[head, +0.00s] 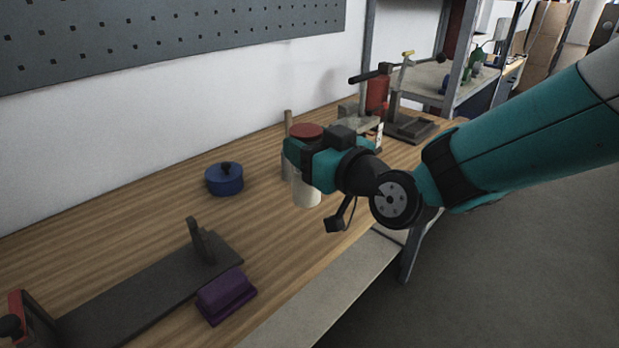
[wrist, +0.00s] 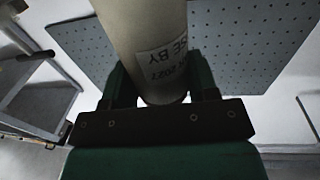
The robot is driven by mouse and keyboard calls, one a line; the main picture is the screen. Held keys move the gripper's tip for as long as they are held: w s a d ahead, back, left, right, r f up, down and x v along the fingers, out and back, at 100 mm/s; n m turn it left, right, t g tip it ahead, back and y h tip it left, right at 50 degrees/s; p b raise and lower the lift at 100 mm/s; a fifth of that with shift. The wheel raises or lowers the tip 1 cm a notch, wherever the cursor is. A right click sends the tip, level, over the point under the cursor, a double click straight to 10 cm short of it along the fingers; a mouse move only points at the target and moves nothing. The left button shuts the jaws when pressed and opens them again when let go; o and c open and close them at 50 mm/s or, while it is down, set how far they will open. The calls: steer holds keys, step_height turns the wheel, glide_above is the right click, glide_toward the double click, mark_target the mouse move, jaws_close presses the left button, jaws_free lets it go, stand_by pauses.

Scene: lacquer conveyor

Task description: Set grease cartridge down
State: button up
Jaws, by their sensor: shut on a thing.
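My gripper (head: 297,158) is shut on the grease cartridge (head: 307,193), a cream cylinder that shows below the jaws over the wooden bench. In the wrist view the cartridge (wrist: 147,35) stands between the two green fingers (wrist: 160,92), with dark printed lettering on its side. The fingers and wrist hide its middle in the head view. A dark red round top (head: 307,131) shows just above the jaws; I cannot tell if it belongs to the cartridge. Whether the cartridge's lower end touches the bench (head: 150,235) is not clear.
A blue lidded pot (head: 224,180) stands left of my gripper. A purple block (head: 226,294) lies near the front edge beside a dark board (head: 150,296) with an upright bracket (head: 201,242). A clamp-like fixture (head: 405,122) stands behind at right. Bare wood lies between pot and board.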

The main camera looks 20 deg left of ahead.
steer(key=shift+f+b, duration=0.35)
steer(key=shift+f, duration=2.7)
steer(key=shift+f, duration=0.15)
steer(key=o, duration=1.2)
steer(key=b+v, duration=0.7)
steer(key=v, duration=0.5)
steer(key=shift+b, duration=0.35)
